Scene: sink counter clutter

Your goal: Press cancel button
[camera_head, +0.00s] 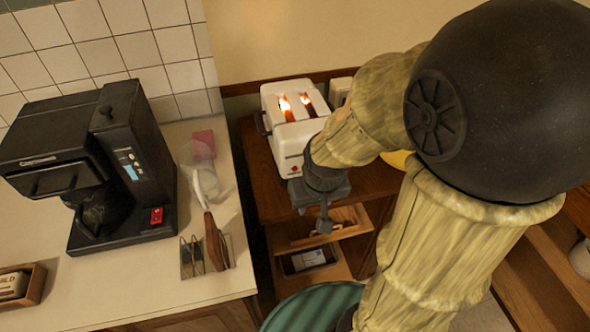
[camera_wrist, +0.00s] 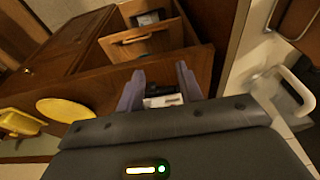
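A white toaster (camera_head: 288,135) stands on a wooden cabinet in the head view, with both slots glowing orange. A small red mark shows on its near face, where its controls are too small to tell apart. My gripper (camera_head: 324,226) is just in front of the toaster's near right corner, pointing down past the cabinet's front. In the wrist view my gripper's (camera_wrist: 158,88) two fingers are apart. A small white and dark thing (camera_wrist: 163,100) shows between them; I cannot tell if it is part of the toaster. No contact is visible.
A black coffee machine (camera_head: 95,165) and a toast rack (camera_head: 194,258) stand on the pale counter (camera_head: 130,290) at left. Open cabinet drawers (camera_head: 318,230) lie below my gripper. A yellow plate (camera_wrist: 66,110) lies on the cabinet. My arm hides much of the right side.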

